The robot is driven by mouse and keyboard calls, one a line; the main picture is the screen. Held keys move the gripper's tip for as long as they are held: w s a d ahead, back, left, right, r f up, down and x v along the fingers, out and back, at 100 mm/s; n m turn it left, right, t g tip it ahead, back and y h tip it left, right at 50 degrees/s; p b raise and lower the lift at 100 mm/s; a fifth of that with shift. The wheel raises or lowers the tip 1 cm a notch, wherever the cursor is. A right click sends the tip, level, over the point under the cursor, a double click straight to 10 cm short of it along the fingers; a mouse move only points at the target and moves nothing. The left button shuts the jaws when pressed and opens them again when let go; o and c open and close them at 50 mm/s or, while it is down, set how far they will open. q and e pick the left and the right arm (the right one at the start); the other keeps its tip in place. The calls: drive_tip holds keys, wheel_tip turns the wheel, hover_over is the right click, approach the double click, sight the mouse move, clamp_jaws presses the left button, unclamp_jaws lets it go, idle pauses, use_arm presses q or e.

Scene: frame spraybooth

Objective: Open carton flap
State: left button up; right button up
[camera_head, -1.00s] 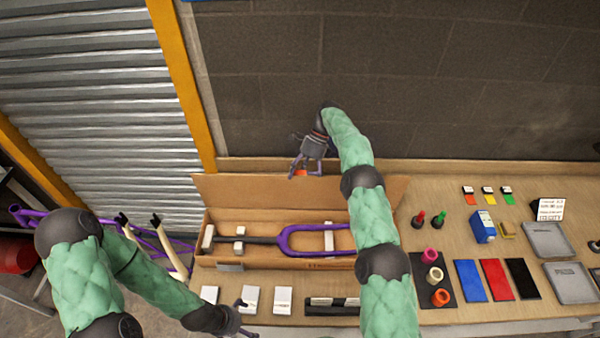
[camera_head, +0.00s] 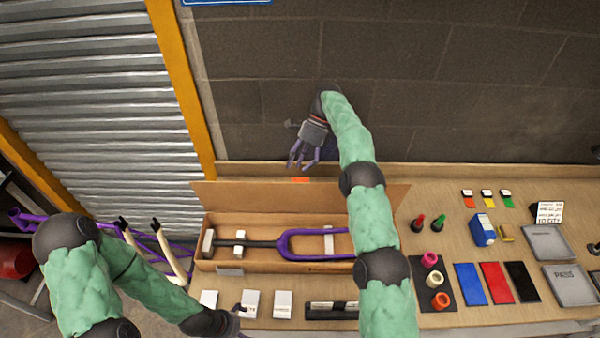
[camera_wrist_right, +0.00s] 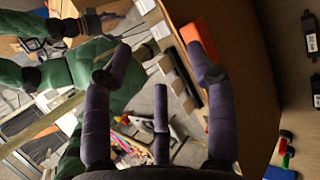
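The long cardboard carton (camera_head: 206,267) lies on the bench with its flap (camera_head: 240,195) raised at the back, leaning up toward the wall. A purple fork (camera_head: 285,243) with a dark shaft lies inside. An orange tab (camera_head: 300,180) sits at the flap's top edge. My right gripper (camera_head: 303,162) is open and empty, just above the tab. In the right wrist view its purple fingers (camera_wrist_right: 160,70) are spread, with the brown flap (camera_wrist_right: 255,90) and orange tab (camera_wrist_right: 198,42) beyond them.
White blocks (camera_head: 283,303) and a black strip (camera_head: 331,310) lie in front of the carton. Cups, coloured panels (camera_head: 494,282), bottles and grey trays (camera_head: 547,243) fill the right side. A wall (camera_head: 420,90) stands close behind the bench.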

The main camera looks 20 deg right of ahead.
drive_tip(key=shift+r, duration=1.05)
